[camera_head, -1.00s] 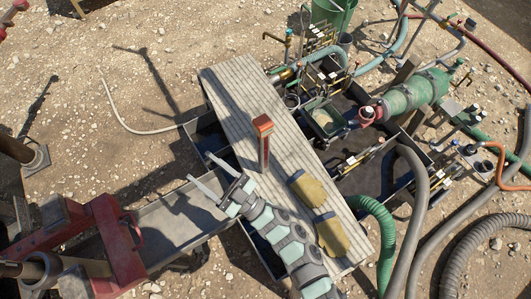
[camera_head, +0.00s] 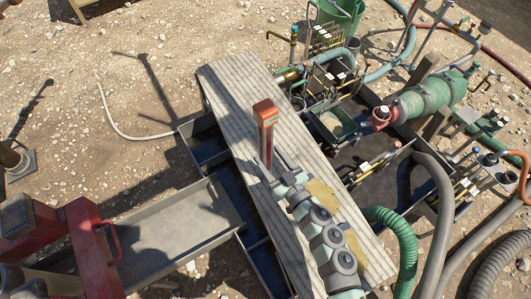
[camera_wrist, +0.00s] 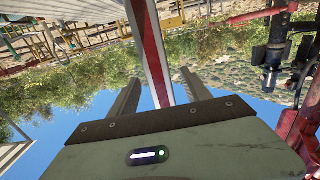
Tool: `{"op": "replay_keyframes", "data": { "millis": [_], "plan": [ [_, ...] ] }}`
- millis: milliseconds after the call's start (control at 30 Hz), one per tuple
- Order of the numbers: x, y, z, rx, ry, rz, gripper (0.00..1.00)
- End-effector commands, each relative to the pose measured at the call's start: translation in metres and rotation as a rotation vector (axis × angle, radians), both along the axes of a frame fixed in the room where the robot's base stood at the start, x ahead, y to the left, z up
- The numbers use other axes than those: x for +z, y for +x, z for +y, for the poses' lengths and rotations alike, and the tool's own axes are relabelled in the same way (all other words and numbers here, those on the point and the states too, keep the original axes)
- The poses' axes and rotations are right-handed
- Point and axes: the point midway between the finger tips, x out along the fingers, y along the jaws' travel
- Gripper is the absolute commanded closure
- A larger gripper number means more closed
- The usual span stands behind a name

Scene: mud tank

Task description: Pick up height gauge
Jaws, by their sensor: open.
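The height gauge (camera_head: 265,118) is a tall upright post with a red head and red and white sides, standing on the plank walkway (camera_head: 232,85). My gripper (camera_head: 272,160) is open at the post's near side in the head view. In the wrist view the gauge (camera_wrist: 148,42) runs down between the two spread fingers of my gripper (camera_wrist: 160,77). I see a gap on both sides. The gauge's foot is partly hidden behind my gripper in the head view.
Yellow gloves (camera_head: 322,193) lie on the planks, partly covered by my arm. Right of the walkway are tanks, a green pump (camera_head: 425,98) and hoses. A grey metal trough (camera_head: 185,225) and a red frame (camera_head: 88,250) stand at lower left.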

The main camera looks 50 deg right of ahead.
Motion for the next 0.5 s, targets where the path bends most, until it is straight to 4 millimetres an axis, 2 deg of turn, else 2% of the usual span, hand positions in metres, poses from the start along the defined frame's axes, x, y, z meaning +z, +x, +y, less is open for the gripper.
{"op": "replay_keyframes", "data": {
  "millis": [333,500],
  "plan": [
    [0.009,0.043,-0.012,0.001,0.000,-0.002,0.44],
    [0.009,0.055,-0.015,0.000,0.001,0.001,0.44]
  ]
}}
